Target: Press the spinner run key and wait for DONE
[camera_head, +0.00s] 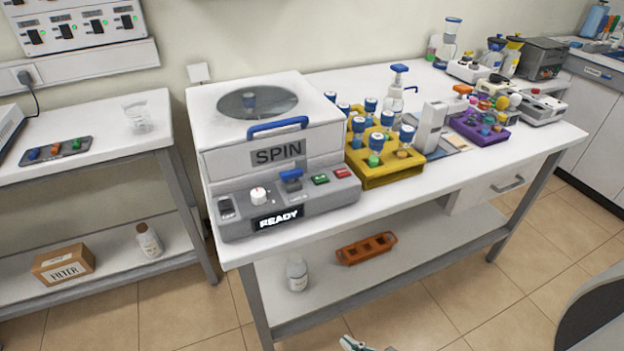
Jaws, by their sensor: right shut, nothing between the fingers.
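The spinner (275,160) is a white and grey box marked SPIN at the left end of the table. Its lid is down, with a blue handle (277,126) and a round window. Its display (278,218) reads READY. The front panel has a green key (320,179), a red key (342,172), a white knob (258,195) and a blue-topped part (291,178). Labels on the keys are too small to read. My right gripper (354,344) just shows at the bottom edge, shut and empty, below and well apart from the spinner. My left gripper is out of view.
A yellow rack (372,180) with blue-capped tubes stands directly right of the spinner. A purple rack (480,137) and bottles stand further right. The lower shelf holds an orange rack (366,249) and a bottle (297,272). Space before the table looks clear.

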